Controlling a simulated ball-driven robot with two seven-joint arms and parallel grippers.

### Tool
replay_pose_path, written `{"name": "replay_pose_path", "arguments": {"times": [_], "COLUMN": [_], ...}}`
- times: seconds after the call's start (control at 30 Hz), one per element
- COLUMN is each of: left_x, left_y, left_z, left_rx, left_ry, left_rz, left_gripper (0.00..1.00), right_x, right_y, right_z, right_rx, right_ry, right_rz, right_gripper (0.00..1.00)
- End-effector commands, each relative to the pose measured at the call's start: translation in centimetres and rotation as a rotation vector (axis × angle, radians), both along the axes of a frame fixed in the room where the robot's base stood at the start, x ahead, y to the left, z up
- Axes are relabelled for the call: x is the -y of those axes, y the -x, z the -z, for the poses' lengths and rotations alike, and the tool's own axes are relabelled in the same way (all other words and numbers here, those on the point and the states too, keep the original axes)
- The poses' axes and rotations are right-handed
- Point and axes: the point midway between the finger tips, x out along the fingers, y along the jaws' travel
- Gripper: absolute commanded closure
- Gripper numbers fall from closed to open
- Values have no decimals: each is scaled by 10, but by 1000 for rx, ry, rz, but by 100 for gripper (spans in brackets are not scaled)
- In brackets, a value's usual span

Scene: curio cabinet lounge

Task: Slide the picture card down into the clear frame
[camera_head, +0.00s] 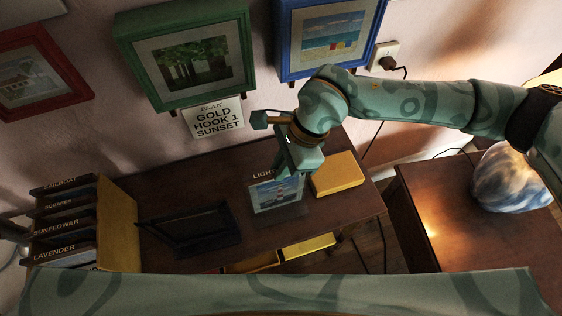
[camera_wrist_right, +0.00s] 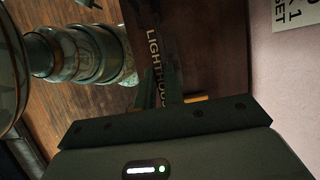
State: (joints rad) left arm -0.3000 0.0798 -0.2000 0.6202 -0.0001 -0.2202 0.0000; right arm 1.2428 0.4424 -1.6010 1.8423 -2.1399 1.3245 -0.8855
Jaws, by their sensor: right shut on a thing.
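The picture card (camera_head: 272,195) shows a lighthouse scene and has a dark top strip lettered "LIGHT…". My right gripper (camera_head: 288,168) is shut on its top edge from above and covers part of the lettering. In the right wrist view the card's strip (camera_wrist_right: 155,65) reads "LIGHTHOU…" beside the fingers. The card stands roughly upright over the desk. My left gripper is not in view.
A black empty frame (camera_head: 190,232) stands left on the dark desk (camera_head: 340,213). A rack (camera_head: 75,225) of labelled cards is farther left. A yellow box (camera_head: 337,174) sits right of the card. A plan note (camera_head: 215,118) and framed pictures are on the wall.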

Motion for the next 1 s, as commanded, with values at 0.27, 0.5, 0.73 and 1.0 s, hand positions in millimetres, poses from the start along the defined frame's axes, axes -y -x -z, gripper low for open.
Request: {"name": "replay_pose_path", "arguments": {"times": [0.27,0.5,0.73,1.0], "left_x": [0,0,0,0], "left_y": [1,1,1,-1], "left_z": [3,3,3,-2], "left_rx": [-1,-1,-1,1], "left_ry": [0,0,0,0], "left_rz": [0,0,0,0], "left_gripper": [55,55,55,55], "right_x": [0,0,1,21], "right_y": [0,0,-1,-8], "right_z": [5,5,1,-48], "right_rx": [0,0,1,6], "right_ry": [0,0,1,-1], "right_rz": [0,0,0,2], "right_gripper": [100,65,65,65]}}
